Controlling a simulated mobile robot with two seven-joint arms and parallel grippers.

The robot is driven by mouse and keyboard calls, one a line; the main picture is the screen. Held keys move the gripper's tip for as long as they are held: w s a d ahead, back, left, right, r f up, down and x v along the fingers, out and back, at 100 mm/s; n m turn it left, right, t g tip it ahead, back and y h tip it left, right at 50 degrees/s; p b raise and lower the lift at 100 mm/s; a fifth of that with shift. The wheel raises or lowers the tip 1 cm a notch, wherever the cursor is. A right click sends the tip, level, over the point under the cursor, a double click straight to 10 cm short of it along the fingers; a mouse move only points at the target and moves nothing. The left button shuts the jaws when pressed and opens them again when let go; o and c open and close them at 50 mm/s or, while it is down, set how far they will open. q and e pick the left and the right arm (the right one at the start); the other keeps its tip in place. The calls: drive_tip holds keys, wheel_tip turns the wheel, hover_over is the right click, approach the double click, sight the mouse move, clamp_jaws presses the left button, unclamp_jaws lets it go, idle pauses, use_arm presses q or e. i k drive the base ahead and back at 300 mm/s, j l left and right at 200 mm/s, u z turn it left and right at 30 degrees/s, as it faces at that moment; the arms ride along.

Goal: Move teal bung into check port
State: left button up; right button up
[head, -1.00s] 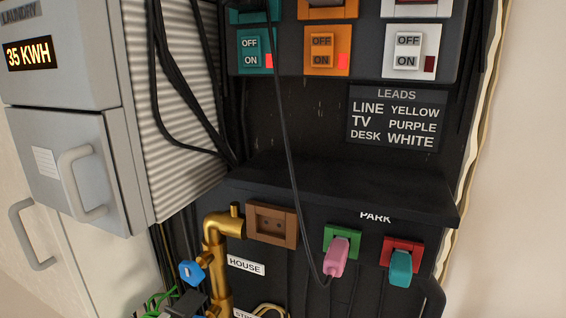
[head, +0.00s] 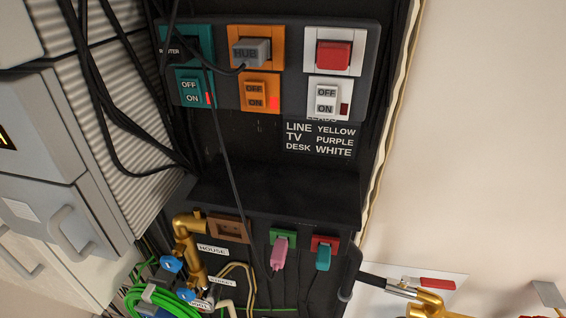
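Neither of my grippers shows in the head view. I cannot make out anything that is surely the teal bung. A small teal plug-shaped piece (head: 323,257) sits in the red socket (head: 325,241) on the lower ledge, but I cannot tell whether it is the bung. No check port is readable. Brass pipework (head: 186,240) with blue valve handles (head: 172,264) and a HOUSE label (head: 212,249) stands at the lower left. Another brass pipe (head: 433,302) with a red-handled valve (head: 437,283) is cut off at the bottom right.
A pink plug (head: 279,252) sits beside the teal piece; the brown socket (head: 229,229) is empty. A switch panel (head: 218,97) hangs above. Black cables (head: 97,95) hang down at left by a grey cabinet (head: 40,130). A green hose coil (head: 150,297) lies below. The right wall is bare.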

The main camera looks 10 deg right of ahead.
sight(323, 258)
drive_tip(key=i+l+z, duration=0.1)
drive_tip(key=l+z, duration=0.15)
drive_tip(key=l, duration=0.15)
drive_tip(key=k+j+z, duration=0.15)
drive_tip(key=j+z, duration=0.2)
drive_tip(key=i+j+z, duration=0.15)
drive_tip(key=k+j, duration=0.1)
drive_tip(key=j, duration=0.3)
drive_tip(key=j+z, duration=0.1)
drive_tip(key=j, duration=0.3)
drive_tip(key=k+j, duration=0.15)
drive_tip(key=j, duration=0.25)
drive_tip(key=k+j, duration=0.1)
drive_tip(key=j, duration=0.3)
drive_tip(key=j+z, duration=0.05)
